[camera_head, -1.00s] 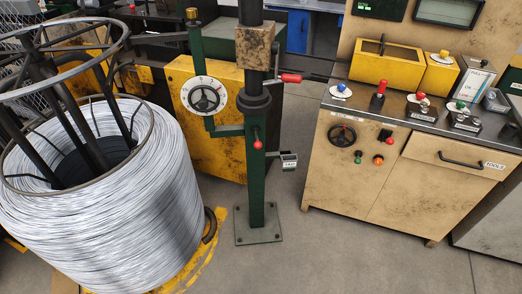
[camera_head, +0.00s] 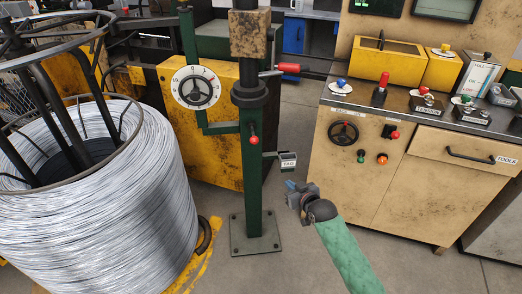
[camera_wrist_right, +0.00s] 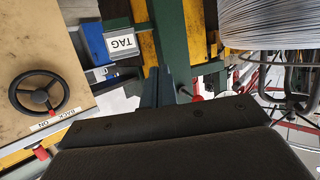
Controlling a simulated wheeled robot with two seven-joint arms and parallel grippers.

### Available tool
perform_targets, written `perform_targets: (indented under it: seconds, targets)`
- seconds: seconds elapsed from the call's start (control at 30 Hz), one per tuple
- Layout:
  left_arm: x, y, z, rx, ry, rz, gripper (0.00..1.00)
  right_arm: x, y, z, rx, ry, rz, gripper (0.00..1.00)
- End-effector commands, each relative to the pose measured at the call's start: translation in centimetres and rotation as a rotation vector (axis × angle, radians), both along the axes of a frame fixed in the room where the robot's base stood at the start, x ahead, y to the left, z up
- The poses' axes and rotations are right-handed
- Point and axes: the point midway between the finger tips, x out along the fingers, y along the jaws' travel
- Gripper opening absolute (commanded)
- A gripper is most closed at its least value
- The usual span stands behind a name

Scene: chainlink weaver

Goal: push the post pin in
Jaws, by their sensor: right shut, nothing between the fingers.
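The green post (camera_head: 254,190) stands upright on a floor plate in the middle of the head view. A small red-headed pin (camera_head: 253,140), which looks like the post pin, sits on the post's front face below the black collar. How far it sticks out is hard to tell. A small red part beside the fingers in the right wrist view (camera_wrist_right: 197,98) may be the same pin. My right gripper (camera_head: 290,186) is right of the post and lower than the pin, apart from it. Its fingers (camera_wrist_right: 157,72) are together and empty. My left gripper is out of view.
A TAG holder (camera_head: 287,160) juts right from the post, just above my right gripper. A red-handled lever (camera_head: 288,68) sticks out higher up. The wire coil (camera_head: 100,200) stands left, the tan cabinet (camera_head: 350,190) right. Floor is clear between post and cabinet.

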Motion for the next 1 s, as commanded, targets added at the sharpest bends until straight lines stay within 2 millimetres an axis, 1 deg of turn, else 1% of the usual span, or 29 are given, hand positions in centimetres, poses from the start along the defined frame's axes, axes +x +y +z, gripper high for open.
perform_targets:
  seconds: [0.03,0.1,0.23,0.3,0.33,0.43,0.6,0.73,0.87,1.0]
  targets:
    - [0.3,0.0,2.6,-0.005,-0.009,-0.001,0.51,-0.5,0.9,2.3,0.028,-0.044,0.022,0.00]
    - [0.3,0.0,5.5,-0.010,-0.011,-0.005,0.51,-1.1,1.9,5.1,0.067,-0.099,0.048,0.00]
    - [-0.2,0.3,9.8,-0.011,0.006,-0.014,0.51,-2.3,3.5,9.9,0.140,-0.198,0.087,0.00]
    - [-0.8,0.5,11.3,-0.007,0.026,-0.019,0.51,-2.8,4.0,11.8,0.173,-0.243,0.101,0.00]
    - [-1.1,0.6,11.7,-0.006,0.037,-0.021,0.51,-3.0,4.0,12.5,0.184,-0.258,0.105,0.00]
    - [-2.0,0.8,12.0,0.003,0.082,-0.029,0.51,-3.2,4.2,13.7,0.209,-0.299,0.110,0.00]
    - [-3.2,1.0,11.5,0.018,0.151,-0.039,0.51,-3.2,4.1,14.4,0.215,-0.341,0.108,0.00]
    - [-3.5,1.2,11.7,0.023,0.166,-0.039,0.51,-2.8,4.2,14.7,0.204,-0.356,0.108,0.00]
    - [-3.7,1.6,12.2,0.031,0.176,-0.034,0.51,-1.7,4.9,14.9,0.203,-0.356,0.109,0.00]
    - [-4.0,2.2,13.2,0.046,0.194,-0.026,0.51,0.3,6.0,15.2,0.203,-0.356,0.109,0.00]
